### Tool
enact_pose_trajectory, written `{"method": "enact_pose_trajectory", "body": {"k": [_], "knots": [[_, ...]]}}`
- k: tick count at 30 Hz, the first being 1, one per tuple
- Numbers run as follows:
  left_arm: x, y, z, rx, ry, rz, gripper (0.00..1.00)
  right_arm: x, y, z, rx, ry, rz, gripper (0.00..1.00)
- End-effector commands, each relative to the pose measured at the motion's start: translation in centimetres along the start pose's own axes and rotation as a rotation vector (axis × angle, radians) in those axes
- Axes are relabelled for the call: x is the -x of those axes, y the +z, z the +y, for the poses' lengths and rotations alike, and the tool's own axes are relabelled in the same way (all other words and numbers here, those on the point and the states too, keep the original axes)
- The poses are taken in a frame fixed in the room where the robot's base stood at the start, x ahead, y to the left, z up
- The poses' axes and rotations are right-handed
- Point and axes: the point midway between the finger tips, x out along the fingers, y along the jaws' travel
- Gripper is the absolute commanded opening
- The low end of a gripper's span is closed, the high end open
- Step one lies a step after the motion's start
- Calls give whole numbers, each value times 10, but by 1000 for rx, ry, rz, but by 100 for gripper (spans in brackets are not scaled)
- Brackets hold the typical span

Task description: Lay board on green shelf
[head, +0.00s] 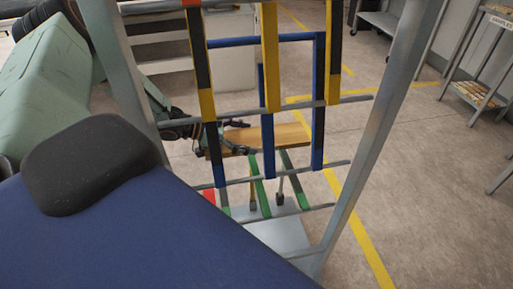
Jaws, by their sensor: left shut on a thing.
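The board (275,137) is a flat, light-brown wooden panel, seen through the open frame of a metal rack. My left gripper (236,137) is shut on its left part, with dark fingers above and below it. The board is roughly level, and its left end is partly hidden by the gripper and a rack bar. The green shelf (262,187) is a set of green-marked slats low in the rack, below the board. The board looks above these slats; I cannot tell whether it touches them. My right gripper is not in view.
The grey rack post (375,120) stands right of the board. Blue bars (318,105) and yellow-black bars (270,60) stand above the green slats. A cart (480,90) stands far right. Floor between is clear.

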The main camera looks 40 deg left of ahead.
Motion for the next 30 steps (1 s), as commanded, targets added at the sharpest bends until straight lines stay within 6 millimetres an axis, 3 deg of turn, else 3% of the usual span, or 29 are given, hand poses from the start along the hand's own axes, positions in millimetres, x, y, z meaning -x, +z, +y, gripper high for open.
{"method": "enact_pose_trajectory", "body": {"k": [13,22,30], "knots": [[-20,50,3,1,-1,-1,37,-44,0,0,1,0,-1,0],[-26,65,1,-1,0,0,37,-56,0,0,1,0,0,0],[-38,92,0,-1,1,0,37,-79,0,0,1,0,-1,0]]}}
